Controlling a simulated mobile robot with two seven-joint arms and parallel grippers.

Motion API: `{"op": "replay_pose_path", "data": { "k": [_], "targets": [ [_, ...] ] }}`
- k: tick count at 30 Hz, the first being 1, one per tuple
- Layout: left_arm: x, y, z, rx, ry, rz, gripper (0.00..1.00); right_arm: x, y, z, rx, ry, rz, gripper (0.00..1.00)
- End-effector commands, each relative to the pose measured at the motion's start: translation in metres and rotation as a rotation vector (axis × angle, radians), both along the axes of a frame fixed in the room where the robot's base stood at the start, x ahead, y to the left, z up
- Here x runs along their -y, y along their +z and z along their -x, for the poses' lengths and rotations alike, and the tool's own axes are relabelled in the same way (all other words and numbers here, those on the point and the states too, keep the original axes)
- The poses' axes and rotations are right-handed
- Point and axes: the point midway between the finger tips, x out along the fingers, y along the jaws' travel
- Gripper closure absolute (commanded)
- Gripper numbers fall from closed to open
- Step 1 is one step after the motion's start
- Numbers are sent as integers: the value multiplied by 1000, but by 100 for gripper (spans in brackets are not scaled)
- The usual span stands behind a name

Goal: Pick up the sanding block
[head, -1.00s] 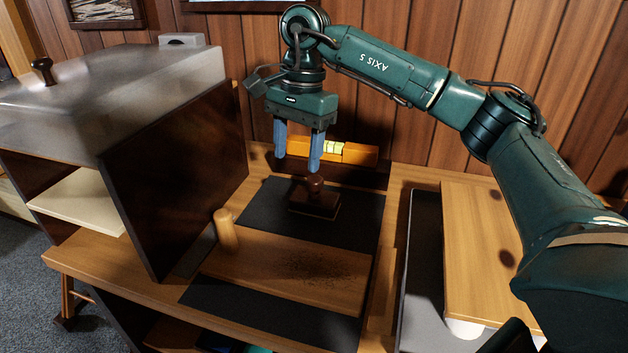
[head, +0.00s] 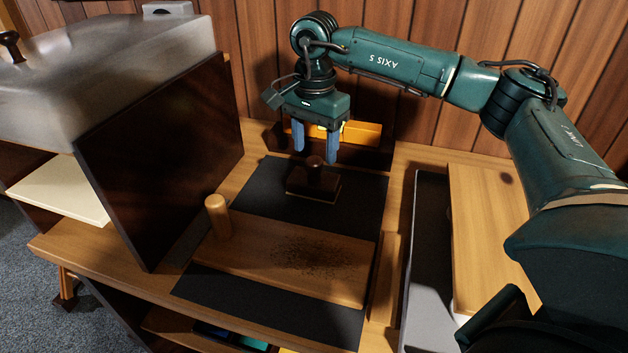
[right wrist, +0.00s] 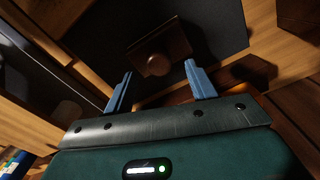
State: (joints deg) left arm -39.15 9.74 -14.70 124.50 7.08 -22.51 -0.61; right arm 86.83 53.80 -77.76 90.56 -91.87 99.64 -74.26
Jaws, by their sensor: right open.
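The sanding block (head: 313,184) is a dark brown block with a round knob on top. It sits on the black mat (head: 262,190), behind the wooden board. My right gripper (head: 317,154) is open and empty, its two blue fingers pointing down just behind and above the block. In the right wrist view the sanding block (right wrist: 158,60) lies ahead of and between the fingertips of my right gripper (right wrist: 158,76), with its knob facing the camera. The fingers do not appear to touch it. My left gripper is not in view.
A wooden board (head: 290,260) with a peg (head: 217,215) and dark specks lies in front of the block. An orange level (head: 360,134) stands behind it. A dark upright panel (head: 165,165) rises at left. A grey tray (head: 430,250) lies at right.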

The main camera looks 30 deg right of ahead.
Motion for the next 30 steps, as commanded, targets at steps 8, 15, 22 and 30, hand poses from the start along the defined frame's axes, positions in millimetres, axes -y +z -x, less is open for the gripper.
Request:
{"op": "replay_pose_path", "data": {
  "k": [8,15,22,30],
  "targets": [
    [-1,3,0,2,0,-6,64,-2,-40,2,-3,0,0,43],
    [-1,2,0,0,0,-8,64,-2,-45,2,-2,0,0,43],
    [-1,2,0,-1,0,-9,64,-2,-45,2,-1,0,-1,57],
    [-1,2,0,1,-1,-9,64,-2,-45,2,-1,0,-1,79]
  ]
}}
